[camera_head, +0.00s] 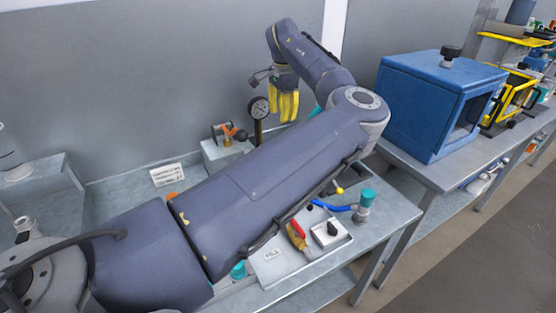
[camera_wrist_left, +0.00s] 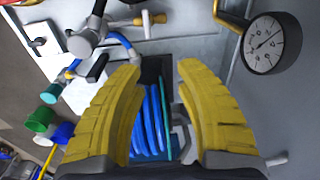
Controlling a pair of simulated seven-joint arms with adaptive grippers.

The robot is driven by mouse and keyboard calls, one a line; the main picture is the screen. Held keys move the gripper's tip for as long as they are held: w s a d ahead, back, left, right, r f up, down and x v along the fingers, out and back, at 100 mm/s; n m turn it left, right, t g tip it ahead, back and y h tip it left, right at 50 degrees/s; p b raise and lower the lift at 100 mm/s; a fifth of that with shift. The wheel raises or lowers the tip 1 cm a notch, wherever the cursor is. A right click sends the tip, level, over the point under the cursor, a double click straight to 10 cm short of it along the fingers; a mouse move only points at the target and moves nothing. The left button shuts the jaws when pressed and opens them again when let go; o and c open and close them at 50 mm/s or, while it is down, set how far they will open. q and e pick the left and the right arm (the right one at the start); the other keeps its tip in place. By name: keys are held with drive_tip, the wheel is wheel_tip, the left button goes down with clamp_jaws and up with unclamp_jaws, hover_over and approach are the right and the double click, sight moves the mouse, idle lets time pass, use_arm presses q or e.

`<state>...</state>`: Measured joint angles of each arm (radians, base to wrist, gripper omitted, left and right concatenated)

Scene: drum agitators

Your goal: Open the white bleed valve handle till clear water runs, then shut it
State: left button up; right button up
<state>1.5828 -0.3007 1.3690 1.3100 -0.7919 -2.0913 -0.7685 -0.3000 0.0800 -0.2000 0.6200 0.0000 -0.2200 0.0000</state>
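My left gripper (camera_head: 286,104) hangs in the air over the back of the bench, beside the pressure gauge (camera_head: 259,107). In the left wrist view its two yellow fingers (camera_wrist_left: 160,72) stand wide apart with nothing gripped between them. Beyond them lie blue coiled hose (camera_wrist_left: 150,120) and a grey metal fitting (camera_wrist_left: 182,130). No running water is visible. My left arm hides much of the bench. My right gripper is not in view.
The gauge (camera_wrist_left: 270,42) is close to the right finger in the wrist view. A red-handled valve (camera_head: 298,235) and a black-knobbed box (camera_head: 330,232) sit on the front tray. A blue cabinet (camera_head: 435,100) stands on the right bench.

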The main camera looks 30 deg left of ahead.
use_arm(q)
drive_tip(key=shift+g+h, duration=0.3)
drive_tip(key=shift+g, duration=0.1)
drive_tip(key=f, duration=0.6)
drive_tip(key=s+f, duration=0.1)
drive_tip(key=f, duration=1.2)
drive_tip(key=shift+s+d+f, duration=0.3)
clamp_jaws()
